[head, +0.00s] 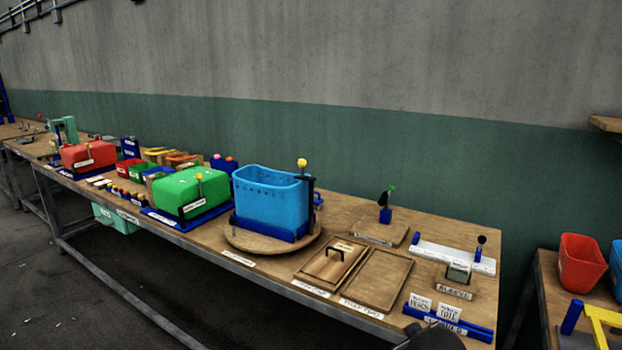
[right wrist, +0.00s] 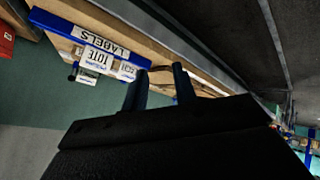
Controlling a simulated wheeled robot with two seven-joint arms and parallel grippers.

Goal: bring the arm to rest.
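My right gripper (right wrist: 160,80) shows in the right wrist view with its two dark fingers apart and nothing visible held between them. It is near the front edge of the wooden table (head: 345,210), by the blue label rack (right wrist: 82,32). This rack, with its white label cards, also shows at the table's front right corner in the head view (head: 450,322). A dark rounded shape at the bottom edge of the head view, close to the rack, seems to be part of my right arm. My left gripper is in neither view.
A blue tote (head: 270,197) stands on a round wooden turntable (head: 247,240). Green (head: 190,188) and red (head: 88,155) boxes stand further left. Wooden trays (head: 378,278) lie right of the tote. A red bin (head: 580,262) stands on another table at right.

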